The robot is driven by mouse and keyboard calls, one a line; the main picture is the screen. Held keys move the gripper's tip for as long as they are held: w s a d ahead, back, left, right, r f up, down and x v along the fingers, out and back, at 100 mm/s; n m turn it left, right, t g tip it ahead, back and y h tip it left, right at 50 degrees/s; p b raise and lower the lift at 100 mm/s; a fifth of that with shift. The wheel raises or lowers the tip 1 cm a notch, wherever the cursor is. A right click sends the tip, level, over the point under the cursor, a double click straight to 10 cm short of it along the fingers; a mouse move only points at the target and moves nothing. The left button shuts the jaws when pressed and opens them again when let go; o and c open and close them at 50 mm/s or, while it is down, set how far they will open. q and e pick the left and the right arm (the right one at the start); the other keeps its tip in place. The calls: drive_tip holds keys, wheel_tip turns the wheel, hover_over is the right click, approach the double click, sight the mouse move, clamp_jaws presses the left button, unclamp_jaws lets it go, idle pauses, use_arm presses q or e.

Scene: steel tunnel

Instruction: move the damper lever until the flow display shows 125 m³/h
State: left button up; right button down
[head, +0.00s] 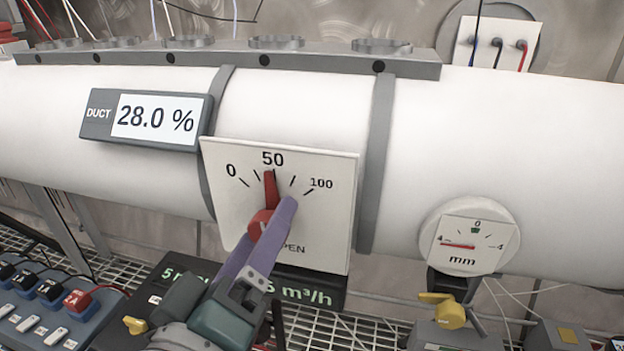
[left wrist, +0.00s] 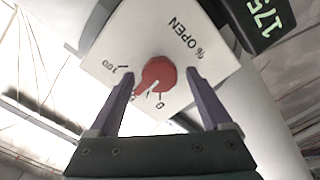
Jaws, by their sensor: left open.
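The red damper lever (head: 270,190) sits on a white dial plate (head: 225,160) marked 0, 50 and 100; its tip points about at 50. In the left wrist view its red hub (left wrist: 158,74) lies between my fingers. My left gripper (head: 268,222) is open, its purple fingers in front of the dial on either side of the hub; contact cannot be told. The flow display (head: 318,292), below the dial, is partly hidden by my gripper and shows "5 m³/h" in green; the left wrist view shows "175" on the display (left wrist: 264,20). My right gripper is out of view.
A DUCT display (head: 155,118) reads 28.0 % on the white duct (head: 290,110). A round mm gauge (head: 470,240) is at the right. A blue switch box (head: 45,310) is at lower left, and yellow-handled fittings (head: 448,312) are at lower right.

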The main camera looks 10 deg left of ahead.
use_arm(q)
drive_tip(key=s, duration=0.9)
drive_tip(key=shift+a, duration=0.15)
drive_tip(key=shift+s, duration=0.1)
drive_tip(key=s+d+r+m+g+h+p, duration=0.1)
drive_tip(key=d+r+m+g+h+p, duration=0.2)
drive_tip(key=d+m+g+h+p, duration=0.45)
drive_tip(key=s+a+r+m+g+y+p, duration=0.35)
drive_tip(key=s+a+g+y, duration=0.45)
drive_tip(key=a, duration=0.5)
wheel_tip(320, 180, up, 37)
drive_tip(key=s+t+p, duration=0.1)
drive_tip(key=p, duration=3.6)
drive_tip(key=shift+s+a+r+m, duration=0.2)
drive_tip(key=shift+s+a+m, duration=0.1)
drive_tip(key=shift+s+a, duration=0.1)
